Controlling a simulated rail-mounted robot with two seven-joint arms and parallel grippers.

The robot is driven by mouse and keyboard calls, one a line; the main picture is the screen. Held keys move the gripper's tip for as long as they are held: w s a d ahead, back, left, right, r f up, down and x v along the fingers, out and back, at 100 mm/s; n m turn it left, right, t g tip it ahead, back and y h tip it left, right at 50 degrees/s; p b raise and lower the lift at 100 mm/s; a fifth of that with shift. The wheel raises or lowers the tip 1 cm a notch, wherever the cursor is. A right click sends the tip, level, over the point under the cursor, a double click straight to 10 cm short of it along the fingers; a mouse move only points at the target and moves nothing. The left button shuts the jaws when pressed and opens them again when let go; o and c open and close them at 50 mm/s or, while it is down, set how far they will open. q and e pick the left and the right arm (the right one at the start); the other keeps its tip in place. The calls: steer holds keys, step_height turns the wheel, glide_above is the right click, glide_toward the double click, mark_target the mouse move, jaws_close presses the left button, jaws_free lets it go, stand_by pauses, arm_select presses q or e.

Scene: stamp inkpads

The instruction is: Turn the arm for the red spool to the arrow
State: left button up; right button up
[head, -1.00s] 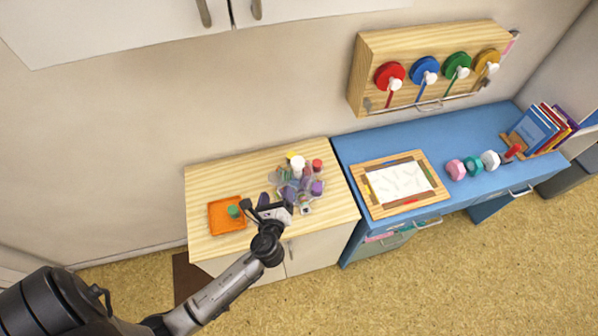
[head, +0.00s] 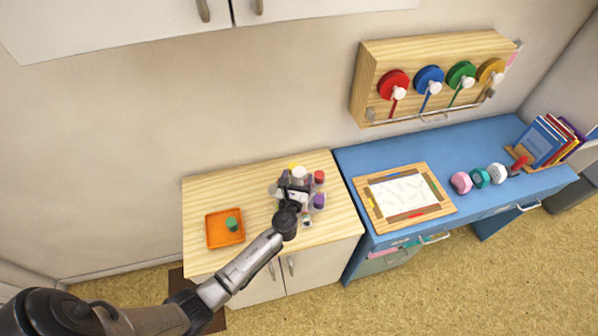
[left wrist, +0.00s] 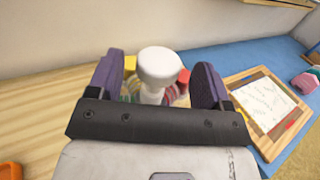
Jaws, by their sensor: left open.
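A cluster of small coloured pieces, yellow, red and purple among them, stands on the wooden counter top (head: 255,185) around a white knob (head: 299,172). A red piece (head: 319,177) is at its right side. My left gripper (head: 293,192) is over this cluster and hides part of it. In the left wrist view its purple fingers (left wrist: 158,80) are open, with the white knob (left wrist: 158,63) between and beyond them. I cannot tell whether they touch it. A red spool (head: 393,84) with a white knob and red ribbon hangs on the wooden wall box (head: 370,75). I cannot make out an arrow.
An orange tray (head: 213,233) with a green piece (head: 232,224) is left on the counter. Right, the blue desk (head: 470,215) bears a framed board (head: 372,213), dumbbell-like pieces (head: 479,177) and books (head: 540,143). Blue, green and yellow spools hang beside the red one.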

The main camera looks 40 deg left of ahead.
arm_select(q)
steer(key=shift+x, duration=1.45)
steer(key=c, duration=1.2)
steer(key=shift+c, duration=0.2)
